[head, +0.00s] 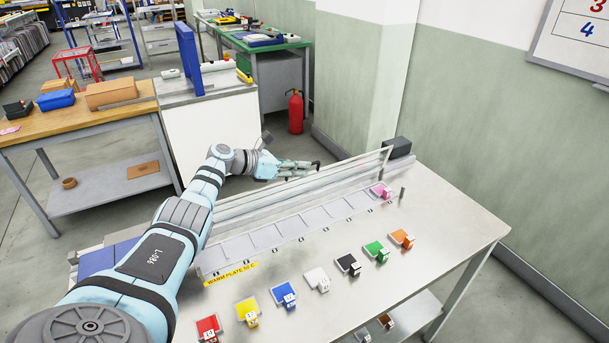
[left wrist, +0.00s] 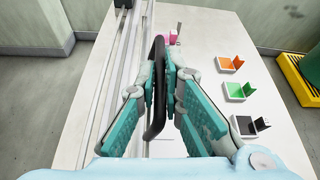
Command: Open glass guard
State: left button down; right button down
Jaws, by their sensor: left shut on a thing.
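The glass guard (head: 350,168) is a long, clear, pale-edged panel running along the back of the warm plate (head: 268,237). Its right end edge stands up near a dark grey block; its exact tilt is hard to tell. My left gripper (head: 300,168) is at the guard's upper edge, around the middle of its length. In the left wrist view, the teal fingers (left wrist: 160,95) are shut on a black loop handle (left wrist: 155,85), which passes between them. My right gripper is not in view.
Several coloured pieces lie along the table front, including red (head: 208,328), blue (head: 285,294) and orange (head: 402,238). A pink piece (head: 380,191) sits at the plate's right end. A dark block (head: 397,147) stands behind it. The table's right side is clear.

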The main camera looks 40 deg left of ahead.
pick_arm(q)
jog(key=shift+w+a+r, duration=0.15)
jog(key=shift+w+a, duration=0.2)
jog(key=shift+a, duration=0.35)
jog(key=c, duration=1.7)
grip_release()
jog(key=shift+a, duration=0.15)
jog(key=v, duration=1.2)
